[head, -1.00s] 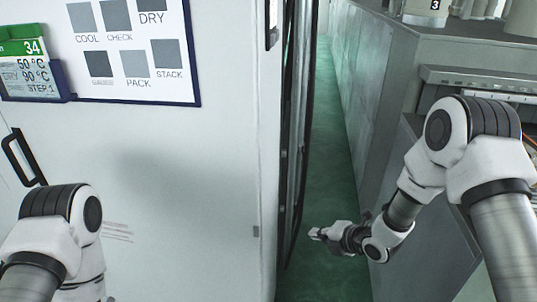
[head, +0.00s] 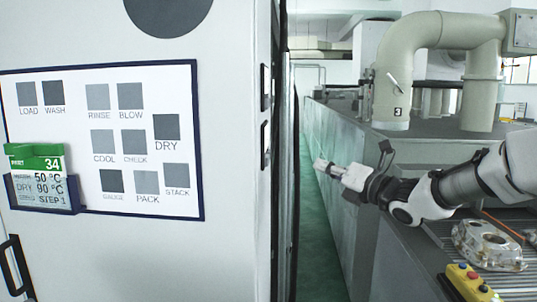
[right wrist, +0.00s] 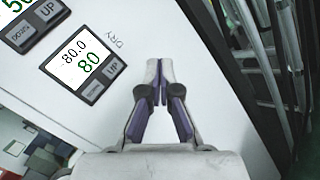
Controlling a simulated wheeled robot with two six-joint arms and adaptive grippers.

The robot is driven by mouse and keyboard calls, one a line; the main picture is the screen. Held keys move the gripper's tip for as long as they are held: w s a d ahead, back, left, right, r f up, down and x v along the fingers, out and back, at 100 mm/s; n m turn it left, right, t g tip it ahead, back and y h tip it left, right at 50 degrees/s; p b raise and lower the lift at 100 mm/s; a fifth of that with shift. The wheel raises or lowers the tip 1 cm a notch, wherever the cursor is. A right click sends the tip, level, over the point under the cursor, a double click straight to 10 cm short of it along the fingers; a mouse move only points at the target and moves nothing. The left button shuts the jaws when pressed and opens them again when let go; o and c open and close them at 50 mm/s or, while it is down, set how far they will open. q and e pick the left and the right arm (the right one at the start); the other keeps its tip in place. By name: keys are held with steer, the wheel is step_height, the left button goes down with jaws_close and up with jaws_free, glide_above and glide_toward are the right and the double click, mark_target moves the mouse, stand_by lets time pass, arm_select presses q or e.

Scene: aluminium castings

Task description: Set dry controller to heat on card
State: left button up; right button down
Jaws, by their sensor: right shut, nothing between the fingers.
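The card (head: 36,165) with a green top sits in a blue holder on the white cabinet in the head view. It reads 34, 50 °C, DRY 90 °C and STEP 1. The controller (right wrist: 80,64) marked DRY is on a white face in the right wrist view, showing 80.0 above a green 80. My right gripper (head: 320,164) is shut and empty, right of the cabinet. In the right wrist view, its fingertips (right wrist: 160,68) are beside the DRY label, right of the display. My left gripper is out of view.
Another controller (right wrist: 25,30) with DOWN and UP buttons is next to the DRY one. A board of labelled squares (head: 70,135) is on the cabinet front. A counter (head: 360,150) with grey pipes, a casting (head: 488,247) and a yellow button box (head: 470,283) stands right.

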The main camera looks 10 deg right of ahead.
steer(key=r, duration=0.2)
steer(key=shift+s+d+r, duration=0.1)
steer(key=shift+s+r, duration=0.2)
steer(key=w+a, duration=0.2)
steer(key=a, duration=0.6)
steer(key=shift+w+a, duration=0.25)
stand_by(1.1)
